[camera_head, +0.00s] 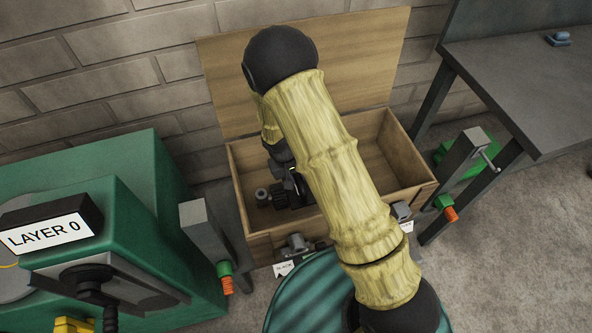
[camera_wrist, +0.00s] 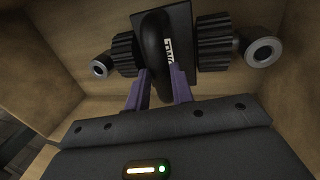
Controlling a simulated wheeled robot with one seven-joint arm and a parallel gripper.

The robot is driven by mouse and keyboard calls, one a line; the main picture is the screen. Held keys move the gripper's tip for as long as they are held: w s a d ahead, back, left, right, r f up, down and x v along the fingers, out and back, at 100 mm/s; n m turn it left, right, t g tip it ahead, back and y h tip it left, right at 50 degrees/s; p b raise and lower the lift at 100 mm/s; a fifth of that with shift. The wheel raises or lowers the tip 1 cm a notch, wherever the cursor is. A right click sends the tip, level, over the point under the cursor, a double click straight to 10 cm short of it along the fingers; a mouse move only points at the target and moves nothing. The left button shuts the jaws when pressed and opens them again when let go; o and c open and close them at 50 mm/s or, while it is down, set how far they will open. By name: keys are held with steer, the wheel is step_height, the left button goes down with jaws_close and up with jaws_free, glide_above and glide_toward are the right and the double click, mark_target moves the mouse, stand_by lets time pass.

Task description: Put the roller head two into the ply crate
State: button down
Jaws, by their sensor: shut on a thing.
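The ply crate (camera_head: 405,150) stands against the brick wall with its lid raised behind it. My arm reaches over it and hides much of its inside. Roller head two (camera_head: 279,195) is inside the crate's walls at the left end, partly hidden by my arm. In the wrist view, the roller head (camera_wrist: 210,52) shows ribbed black rollers, grey ring ends and a partly covered white label on its dark middle. My gripper (camera_wrist: 161,84) is shut on that middle part with its purple fingers. Wooden crate surfaces (camera_wrist: 285,95) surround it. I cannot tell whether the roller head touches the floor.
A green machine (camera_head: 140,190) with a "LAYER 0" sign stands left. Grey posts with orange ends flank the crate, at left (camera_head: 205,238) and right (camera_head: 466,157). A dark table (camera_head: 530,75) with a small blue item (camera_head: 558,39) is at right. The crate's right part looks empty where visible.

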steer(key=shift+w, duration=0.1)
steer(key=c, duration=1.6)
jaws_free()
steer(key=shift+f, duration=0.25)
steer(key=o, duration=0.4)
steer(key=shift+r, duration=0.15)
steer(key=v, duration=1.2)
steer(key=shift+p, duration=0.4)
